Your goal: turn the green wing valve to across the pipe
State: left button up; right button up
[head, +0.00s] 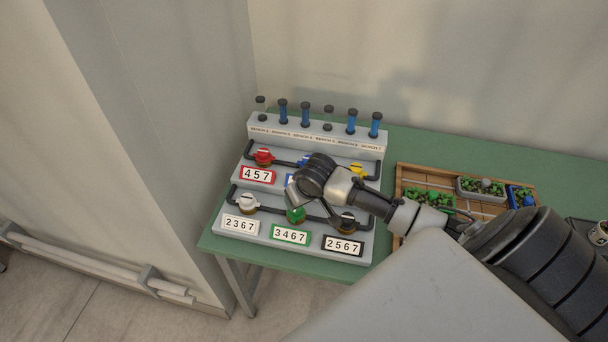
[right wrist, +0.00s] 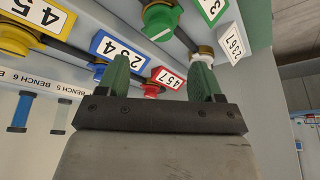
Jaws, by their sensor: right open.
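The green wing valve (head: 296,214) sits on the front pipe of the grey valve panel (head: 262,229), between the white and black valves. My right arm partly hides it. In the right wrist view the green valve (right wrist: 160,22) shows at the top, with a pale line on its face; I cannot tell surely how its wing lies to the pipe. My right gripper (right wrist: 160,66) is open and empty, its two green fingertips apart, with the valve beyond them and not between them. In the head view the right gripper (head: 317,203) hangs over the panel near the green valve. My left gripper is out of view.
Close by are the white valve (head: 247,202), the black valve (head: 346,222), the red valve (head: 263,157) and the yellow valve (head: 357,170). Number plates stand before the valves. Capped tubes (head: 305,115) line the back. A wooden tray (head: 410,182) of plants stands at right.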

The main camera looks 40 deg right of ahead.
jog(key=shift+v, duration=1.1)
jog(key=s+a+f+n+y, duration=0.1)
jog(key=s+a+f+n, duration=0.1)
jog(key=s+a, duration=0.75)
jog(key=s+a+r+n+g, duration=0.15)
jog(key=s+r, duration=0.25)
jog(key=s, duration=0.9)
notch_tip(320, 180, down, 31)
jog(key=s+b, duration=0.2)
jog(key=b, duration=0.3)
jog(key=s+d+f+g+b, duration=0.2)
jog(key=s+f+b, duration=0.1)
jog(key=s+f, duration=1.2)
notch_tip(320, 180, down, 3)
jog(key=shift+s+d+f+h, duration=0.2)
jog(key=shift+s+d+h, duration=0.1)
jog(key=shift+s, duration=0.05)
